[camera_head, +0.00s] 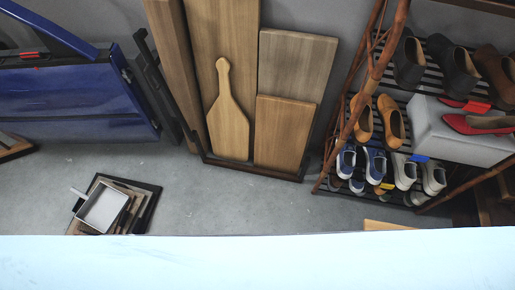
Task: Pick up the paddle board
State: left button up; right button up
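A paddle-shaped wooden board (228,125) stands upright, leaning among other wooden boards, with its narrow handle pointing up and its wide end down. A taller board (224,45) is behind it, and a shorter board (283,133) stands to its right. Its lower end sits at a dark low rack (252,172) on the floor. Neither of my grippers shows in the head view.
A blue car door (70,95) leans at the left. A shoe rack (385,130) with several shoes stands at the right. A stack of frames or trays (112,205) lies on the floor. A pale blue surface (250,264) spans the bottom. Grey floor is clear before the boards.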

aim_at(230, 128)
jog(key=z, duration=0.1)
jog(key=i, duration=0.95)
jog(key=u, duration=0.95)
